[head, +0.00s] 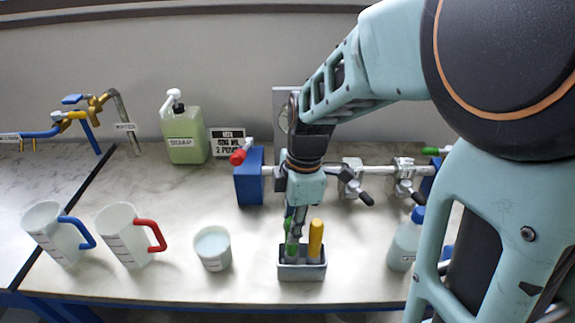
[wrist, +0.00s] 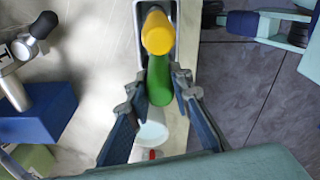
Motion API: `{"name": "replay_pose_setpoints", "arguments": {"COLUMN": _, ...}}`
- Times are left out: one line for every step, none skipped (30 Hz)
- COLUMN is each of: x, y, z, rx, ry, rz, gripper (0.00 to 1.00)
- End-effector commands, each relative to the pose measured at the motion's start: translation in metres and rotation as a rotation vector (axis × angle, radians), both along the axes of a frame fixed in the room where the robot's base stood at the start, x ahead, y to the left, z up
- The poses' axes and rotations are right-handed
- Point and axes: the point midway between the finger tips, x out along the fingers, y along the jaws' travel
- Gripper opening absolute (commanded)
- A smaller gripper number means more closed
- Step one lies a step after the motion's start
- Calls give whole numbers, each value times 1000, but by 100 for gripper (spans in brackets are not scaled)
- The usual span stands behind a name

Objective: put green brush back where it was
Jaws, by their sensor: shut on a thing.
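The green brush (wrist: 159,80) is between the fingers of my gripper (wrist: 160,92), which is shut on its handle. In the head view the green brush (head: 292,248) stands roughly upright at the left side of a small grey holder (head: 302,272), its lower end hidden by the holder's wall. My gripper (head: 295,222) is right above the holder. A yellow-handled brush (head: 316,240) stands in the same holder, just right of the green one. I cannot tell whether the green brush touches the holder's bottom.
A beaker (head: 212,248) stands left of the holder, and a blue-capped bottle (head: 405,240) stands to the right. Two jugs with blue (head: 55,235) and red (head: 125,238) handles stand farther left. A pipe with clamps (head: 350,172) and blue blocks (head: 250,178) runs behind. A soap bottle (head: 185,135) stands at the back.

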Motion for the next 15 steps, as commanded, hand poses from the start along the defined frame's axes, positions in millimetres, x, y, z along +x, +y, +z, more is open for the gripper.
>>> {"name": "replay_pose_setpoints", "arguments": {"x": 0, "y": 0, "z": -4, "rx": 0, "ry": 1, "rz": 0, "gripper": 0}}
{"name": "replay_pose_setpoints", "arguments": {"x": 0, "y": 0, "z": -5, "rx": 0, "ry": 0, "rz": 0, "gripper": 0}}
{"name": "replay_pose_setpoints", "arguments": {"x": 0, "y": 0, "z": -6, "rx": 0, "ry": 0, "rz": 0, "gripper": 0}}
{"name": "replay_pose_setpoints", "arguments": {"x": 0, "y": 0, "z": -6, "rx": 0, "ry": -1, "rz": 0, "gripper": 0}}
{"name": "replay_pose_setpoints", "arguments": {"x": 0, "y": 0, "z": -5, "rx": 0, "ry": -1, "rz": 0, "gripper": 0}}
{"name": "replay_pose_setpoints", "arguments": {"x": 0, "y": 0, "z": -5, "rx": 0, "ry": -1, "rz": 0, "gripper": 0}}
{"name": "replay_pose_setpoints", "arguments": {"x": 0, "y": 0, "z": -5, "rx": 0, "ry": -1, "rz": 0, "gripper": 0}}
{"name": "replay_pose_setpoints", "arguments": {"x": 0, "y": 0, "z": -5, "rx": 0, "ry": -1, "rz": 0, "gripper": 0}}
{"name": "replay_pose_setpoints", "arguments": {"x": 0, "y": 0, "z": -6, "rx": 0, "ry": -1, "rz": 0, "gripper": 0}}
{"name": "replay_pose_setpoints", "arguments": {"x": 0, "y": 0, "z": -6, "rx": 0, "ry": -1, "rz": 0, "gripper": 0}}
{"name": "replay_pose_setpoints", "arguments": {"x": 0, "y": 0, "z": -8, "rx": 0, "ry": -1, "rz": 0, "gripper": 0}}
{"name": "replay_pose_setpoints", "arguments": {"x": 0, "y": 0, "z": -9, "rx": 0, "ry": -1, "rz": 0, "gripper": 0}}
{"name": "replay_pose_setpoints", "arguments": {"x": 0, "y": 0, "z": -8, "rx": 0, "ry": -1, "rz": 0, "gripper": 23}}
{"name": "replay_pose_setpoints", "arguments": {"x": 0, "y": 0, "z": -7, "rx": 0, "ry": -1, "rz": 0, "gripper": 26}}
{"name": "replay_pose_setpoints", "arguments": {"x": 0, "y": 0, "z": -7, "rx": 0, "ry": -1, "rz": 0, "gripper": 31}}
